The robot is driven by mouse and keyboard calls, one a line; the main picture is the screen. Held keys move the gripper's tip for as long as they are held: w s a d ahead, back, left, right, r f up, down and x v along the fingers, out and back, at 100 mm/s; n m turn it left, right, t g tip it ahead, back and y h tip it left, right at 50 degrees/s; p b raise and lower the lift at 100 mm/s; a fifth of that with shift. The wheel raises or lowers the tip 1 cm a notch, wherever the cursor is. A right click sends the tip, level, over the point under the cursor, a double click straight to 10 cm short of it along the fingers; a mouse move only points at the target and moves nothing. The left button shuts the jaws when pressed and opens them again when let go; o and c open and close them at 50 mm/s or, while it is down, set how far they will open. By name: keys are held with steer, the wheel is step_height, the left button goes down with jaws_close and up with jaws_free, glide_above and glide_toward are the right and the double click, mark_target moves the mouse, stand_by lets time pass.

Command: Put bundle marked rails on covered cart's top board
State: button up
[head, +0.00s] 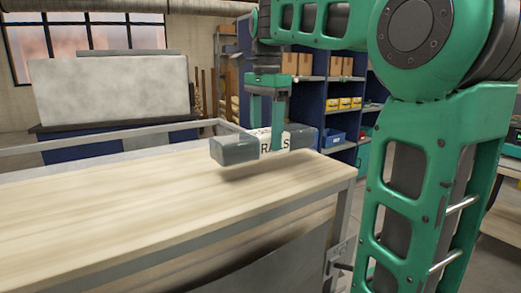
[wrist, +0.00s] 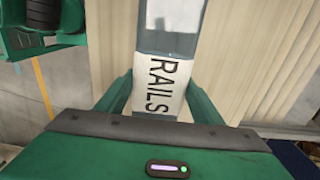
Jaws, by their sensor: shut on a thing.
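The bundle marked RAILS (head: 235,150) is a grey block with a white label band reading "RAILS". My gripper (head: 278,140) is shut on it around the label. In the head view the bundle hangs level just above the cart's wooden top board (head: 130,210), near its far right end, with a shadow below it. In the wrist view the bundle (wrist: 172,42) lies between the two green fingers (wrist: 160,97), with pale board on both sides. The covered cart has a metal frame (head: 343,220) and a dark cover (head: 270,262) on its side.
A metal rail (head: 110,132) runs along the board's far side. Behind it stands a dark bench with a pale grey slab (head: 110,88). Blue shelves (head: 345,120) with boxes and yellow bins stand behind the gripper. The left and middle of the board are bare.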

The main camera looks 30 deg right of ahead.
mark_target(265, 148)
steer(key=shift+a+f, duration=0.1)
steer(key=shift+f, duration=1.8)
steer(key=o, duration=1.5)
step_height(265, 148, up, 12)
steer(key=shift+f, duration=0.1)
